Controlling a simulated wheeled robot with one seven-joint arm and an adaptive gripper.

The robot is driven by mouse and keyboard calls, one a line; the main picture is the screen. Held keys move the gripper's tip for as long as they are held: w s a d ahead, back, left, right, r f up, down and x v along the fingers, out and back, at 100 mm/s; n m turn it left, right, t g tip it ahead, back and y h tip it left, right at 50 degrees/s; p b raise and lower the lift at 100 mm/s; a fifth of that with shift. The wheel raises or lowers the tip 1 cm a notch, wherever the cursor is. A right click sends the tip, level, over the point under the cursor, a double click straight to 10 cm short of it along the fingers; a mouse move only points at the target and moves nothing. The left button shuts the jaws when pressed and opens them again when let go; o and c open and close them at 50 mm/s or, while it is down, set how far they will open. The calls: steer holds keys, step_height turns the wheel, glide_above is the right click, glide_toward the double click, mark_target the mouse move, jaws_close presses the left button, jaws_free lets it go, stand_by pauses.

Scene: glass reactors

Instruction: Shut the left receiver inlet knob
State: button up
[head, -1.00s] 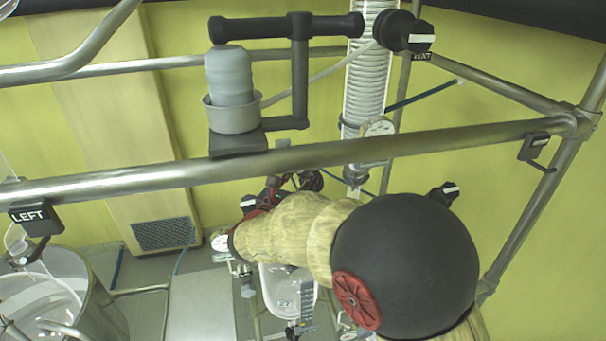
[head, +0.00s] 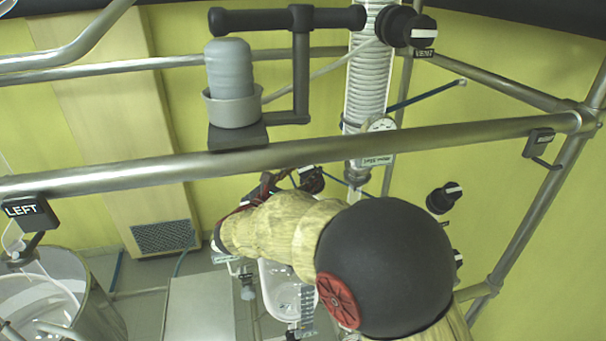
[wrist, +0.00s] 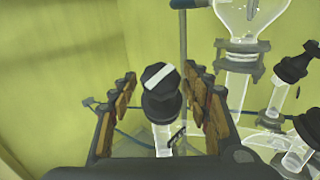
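A black knob (wrist: 158,92) with a white bar across its face sits on a glass neck, between my fingers in the wrist view. The bar is tilted, its right end higher. My gripper (wrist: 161,74) is open, with brown-padded fingers on both sides of the knob and gaps to each. I cannot tell how deep the fingertips reach around it. In the head view my arm covers most of this area, and my gripper (head: 262,190) shows only partly. A "LEFT" label (head: 24,209) hangs on the rail at the left.
A dark knob (head: 312,180) sits close to the gripper in the head view. Other knobs (head: 443,197) are at the right. A steel rail (head: 330,152) crosses in front. In the wrist view, glassware (wrist: 242,65) and black fittings stand close on the right; the left is clear.

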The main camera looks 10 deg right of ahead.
steer(key=shift+o, duration=0.7)
steer(key=shift+s+a, duration=0.1)
steer(key=v, duration=1.1)
steer(key=shift+s+a, duration=0.25)
